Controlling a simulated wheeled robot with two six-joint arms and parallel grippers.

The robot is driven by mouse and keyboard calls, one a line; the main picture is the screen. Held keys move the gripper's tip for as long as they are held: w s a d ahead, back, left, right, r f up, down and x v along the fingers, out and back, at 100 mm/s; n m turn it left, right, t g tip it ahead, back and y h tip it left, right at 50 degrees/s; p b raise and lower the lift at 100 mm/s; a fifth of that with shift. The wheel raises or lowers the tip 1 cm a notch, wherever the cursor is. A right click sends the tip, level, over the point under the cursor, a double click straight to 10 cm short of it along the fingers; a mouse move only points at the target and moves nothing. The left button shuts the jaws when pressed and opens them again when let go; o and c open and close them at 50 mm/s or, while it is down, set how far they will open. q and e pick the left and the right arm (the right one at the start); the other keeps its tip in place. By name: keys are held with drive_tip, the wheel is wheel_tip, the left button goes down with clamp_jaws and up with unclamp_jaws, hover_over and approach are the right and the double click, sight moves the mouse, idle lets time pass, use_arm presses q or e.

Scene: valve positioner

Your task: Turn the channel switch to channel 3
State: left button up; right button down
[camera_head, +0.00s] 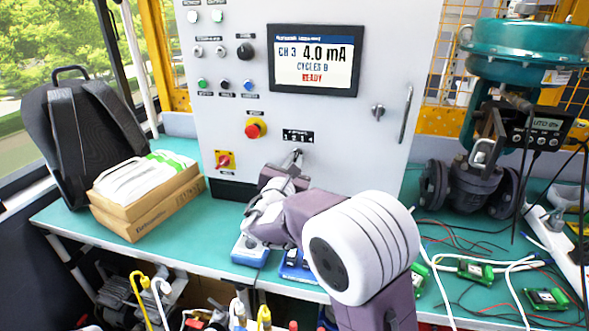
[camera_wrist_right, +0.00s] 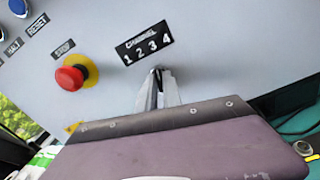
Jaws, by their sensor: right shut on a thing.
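The channel switch (camera_wrist_right: 158,76) is on the grey cabinet front, just below a black label plate (camera_wrist_right: 144,49) marked 1 2 3 4. Only a small dark part of it shows between my fingertips, so its pointing direction cannot be read. My right gripper (camera_head: 297,157) is shut on it; the fingers also show in the right wrist view (camera_wrist_right: 158,90). The display screen (camera_head: 314,61) reads CH 3, 4.0 mA, CYCLES and READY. My left gripper is not in view.
A red emergency button (camera_head: 255,129) and a red-yellow rotary switch (camera_head: 224,160) are left of my gripper. Cardboard boxes (camera_head: 148,210) and a backpack (camera_head: 85,125) stand at the left. A valve with a green actuator (camera_head: 520,50) stands at the right, among loose cables.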

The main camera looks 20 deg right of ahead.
idle(0.5)
drive_tip(key=c, duration=1.5)
unclamp_jaws()
drive_tip(key=v, duration=0.9)
drive_tip(key=shift+a+f, duration=0.1)
